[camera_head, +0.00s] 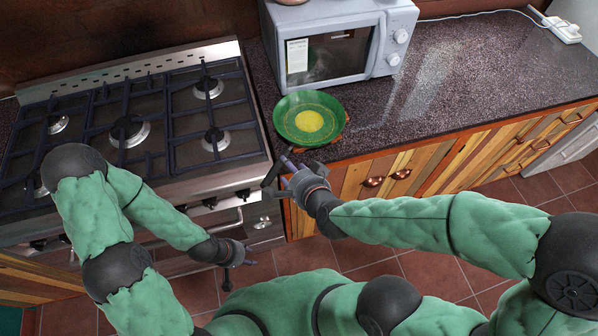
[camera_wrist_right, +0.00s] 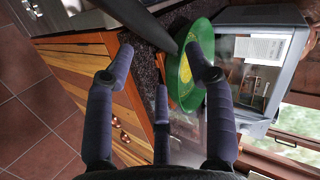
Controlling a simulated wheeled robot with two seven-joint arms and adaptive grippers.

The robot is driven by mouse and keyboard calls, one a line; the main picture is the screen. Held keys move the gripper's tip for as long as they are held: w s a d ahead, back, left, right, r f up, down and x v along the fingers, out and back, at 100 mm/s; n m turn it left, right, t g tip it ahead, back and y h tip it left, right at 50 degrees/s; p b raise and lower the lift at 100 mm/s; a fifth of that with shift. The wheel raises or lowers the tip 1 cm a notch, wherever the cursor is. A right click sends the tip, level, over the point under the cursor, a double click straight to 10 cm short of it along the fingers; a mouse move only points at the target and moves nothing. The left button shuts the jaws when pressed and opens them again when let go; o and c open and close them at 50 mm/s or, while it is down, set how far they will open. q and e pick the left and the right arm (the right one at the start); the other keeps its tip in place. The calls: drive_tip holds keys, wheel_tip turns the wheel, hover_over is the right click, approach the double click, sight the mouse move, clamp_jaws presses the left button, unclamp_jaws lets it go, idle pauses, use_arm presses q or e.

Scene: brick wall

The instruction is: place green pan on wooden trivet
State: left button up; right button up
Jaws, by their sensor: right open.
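My right gripper (camera_head: 279,172) is at the counter's front edge, close to the handle. In the right wrist view its fingers (camera_wrist_right: 158,78) are spread, with the handle beyond them and not clasped. My left gripper (camera_head: 238,272) hangs low in front of the stove, fingers apart and empty.
A gas stove (camera_head: 130,125) with black grates stands left of the counter. A grey microwave (camera_head: 380,45) stands behind the pan. The counter (camera_head: 470,80) is clear to the right, with a white power strip (camera_head: 562,30) at the far end. Wooden drawers (camera_head: 420,165) lie below.

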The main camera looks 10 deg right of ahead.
drive_tip(key=a+p+v, duration=0.1)
drive_tip(key=p+v, duration=0.1)
drive_tip(key=v, duration=0.3)
drive_tip(key=s+f+n+g, duration=0.2)
drive_tip(key=f+n+g, duration=0.1)
drive_tip(key=f, duration=0.7)
drive_tip(key=s+f+n+g+y, duration=0.1)
drive_tip(key=s+f+n+g, duration=0.1)
drive_tip(key=f, duration=0.8)
drive_tip(key=s+d+f+n+g, duration=0.1)
drive_tip(key=f+n+g, duration=0.4)
drive_tip(key=f, duration=0.5)
drive_tip(key=shift+s+f+g, duration=0.4)
drive_tip(key=shift+s+g, duration=0.1)
drive_tip(key=shift+s, duration=0.05)
drive_tip(key=shift+d, duration=0.1)
